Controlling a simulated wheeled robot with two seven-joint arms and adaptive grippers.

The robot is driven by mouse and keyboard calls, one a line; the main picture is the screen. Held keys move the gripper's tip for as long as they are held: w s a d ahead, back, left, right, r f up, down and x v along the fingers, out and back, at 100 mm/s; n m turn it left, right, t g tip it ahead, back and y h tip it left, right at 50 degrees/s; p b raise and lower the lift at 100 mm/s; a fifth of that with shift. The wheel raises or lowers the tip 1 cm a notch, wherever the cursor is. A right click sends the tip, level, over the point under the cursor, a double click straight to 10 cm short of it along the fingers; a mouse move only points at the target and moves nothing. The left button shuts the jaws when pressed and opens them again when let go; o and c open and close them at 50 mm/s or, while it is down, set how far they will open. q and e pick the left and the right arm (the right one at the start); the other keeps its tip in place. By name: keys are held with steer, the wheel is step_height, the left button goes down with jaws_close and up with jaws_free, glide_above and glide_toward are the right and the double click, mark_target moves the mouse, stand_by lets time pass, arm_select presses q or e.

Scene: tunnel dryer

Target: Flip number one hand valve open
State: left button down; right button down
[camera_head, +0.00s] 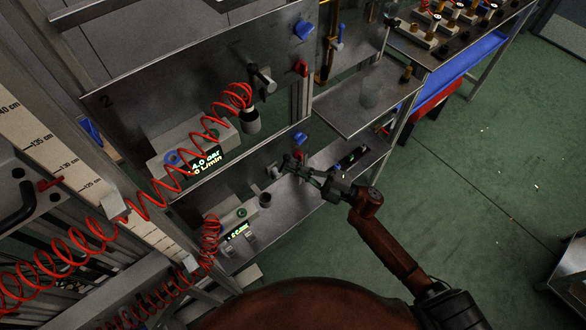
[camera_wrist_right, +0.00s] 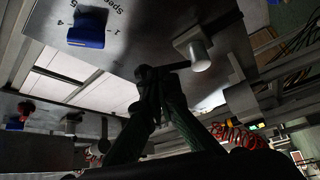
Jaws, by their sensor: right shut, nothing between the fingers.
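A hand valve with a round grey body (camera_wrist_right: 198,52) and a dark lever sticks out of a metal panel in the right wrist view. My right gripper (camera_wrist_right: 152,84) is shut and empty, its fingertips at the lever's end; I cannot tell whether they touch. I cannot read a valve number on that panel. A similar valve (camera_head: 263,80) is on the upper panel, marked 2. My left gripper is not in view.
A blue knob (camera_wrist_right: 86,32) is beside the valve on the panel. A red coiled hose (camera_head: 150,203) hangs at the left. A lit display (camera_head: 205,162) reads 4.0 bar. A shelf (camera_head: 350,105) is at the right of the panels. Open green floor is at the right.

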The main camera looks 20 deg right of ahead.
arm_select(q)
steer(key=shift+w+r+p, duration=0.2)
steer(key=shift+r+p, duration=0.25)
arm_select(e)
steer(key=shift+a+r+n, duration=0.1)
steer(key=shift+r+n, duration=0.15)
steer(key=shift+n, duration=0.15)
